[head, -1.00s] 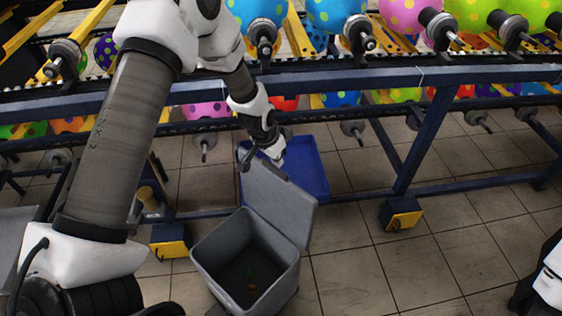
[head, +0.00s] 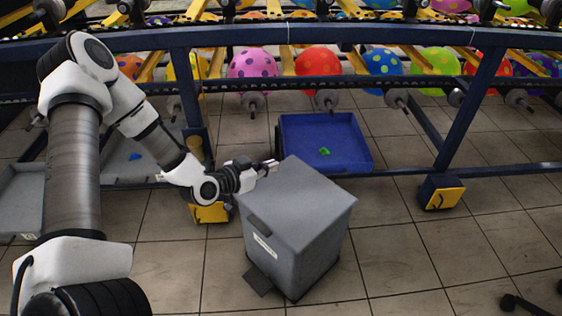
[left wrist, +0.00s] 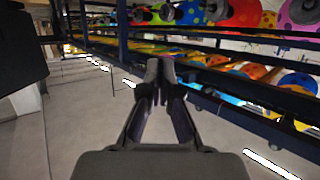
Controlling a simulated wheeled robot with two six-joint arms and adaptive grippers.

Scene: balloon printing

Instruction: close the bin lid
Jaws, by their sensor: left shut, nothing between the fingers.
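The grey bin (head: 293,245) stands on the tiled floor in the middle of the head view. Its flat lid (head: 300,195) lies down over the top, and the inside of the bin is hidden. A pedal (head: 257,280) sticks out at its front left foot. My left gripper (head: 272,165) is above the back left edge of the lid, shut and empty; I cannot tell whether it touches the lid. In the left wrist view its fingers (left wrist: 158,70) come together with nothing between them. My right gripper is not in view.
A blue tray (head: 325,160) with a small green piece (head: 324,151) lies behind the bin. The blue rack frame (head: 470,110) with several dotted balloons (head: 254,66) spans the back. Grey trays stand at the left.

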